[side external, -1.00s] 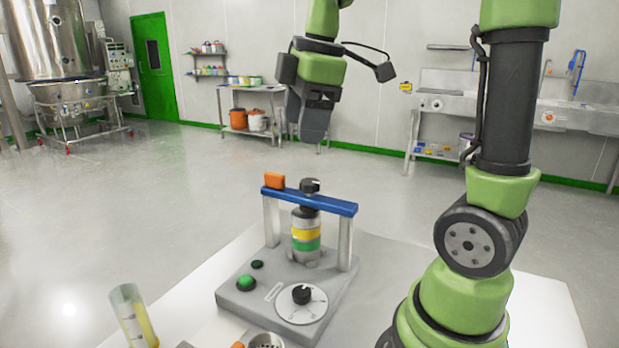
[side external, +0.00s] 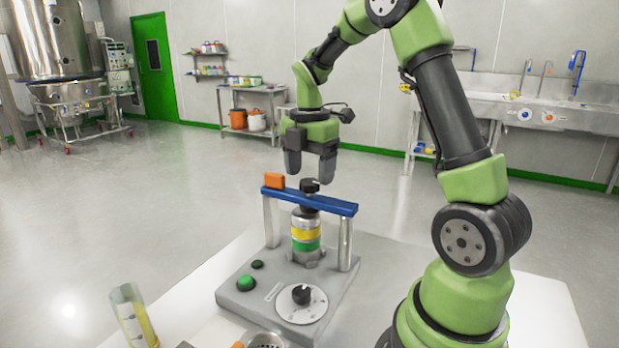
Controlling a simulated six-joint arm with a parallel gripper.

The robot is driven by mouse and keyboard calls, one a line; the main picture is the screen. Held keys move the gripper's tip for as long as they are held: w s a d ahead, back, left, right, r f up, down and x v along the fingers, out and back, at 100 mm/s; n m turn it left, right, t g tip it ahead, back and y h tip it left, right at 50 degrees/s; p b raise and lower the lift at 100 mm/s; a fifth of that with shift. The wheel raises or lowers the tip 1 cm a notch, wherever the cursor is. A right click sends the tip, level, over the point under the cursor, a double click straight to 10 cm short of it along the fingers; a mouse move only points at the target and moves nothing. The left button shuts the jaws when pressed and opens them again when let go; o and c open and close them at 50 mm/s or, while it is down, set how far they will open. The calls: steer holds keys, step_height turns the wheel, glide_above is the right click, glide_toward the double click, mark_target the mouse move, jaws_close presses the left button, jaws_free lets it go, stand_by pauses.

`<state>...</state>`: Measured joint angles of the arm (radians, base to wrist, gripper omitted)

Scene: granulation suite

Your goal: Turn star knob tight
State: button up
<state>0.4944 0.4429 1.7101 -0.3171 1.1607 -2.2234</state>
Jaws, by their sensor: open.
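The black star knob (side external: 310,186) sits on top of the blue crossbar (side external: 330,202) of the clamp frame. Below it, a jar with yellow and green bands (side external: 306,238) stands upright between the two posts. My gripper (side external: 310,172) points down just above the knob, with its two dark fingers spread apart and nothing between them. From this angle I cannot tell whether the fingertips are level with the knob or a little behind it.
An orange block (side external: 274,180) sits on the crossbar's left end. The grey base (side external: 262,308) carries a green button (side external: 245,283) and a black dial (side external: 301,294). A clear tube with yellow contents (side external: 134,316) stands at the front left. The table right of the base is clear.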

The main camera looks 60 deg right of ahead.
steer(key=shift+f, duration=1)
steer(key=shift+c, duration=0.4)
steer(key=c, duration=0.8)
steer(key=shift+c, duration=0.2)
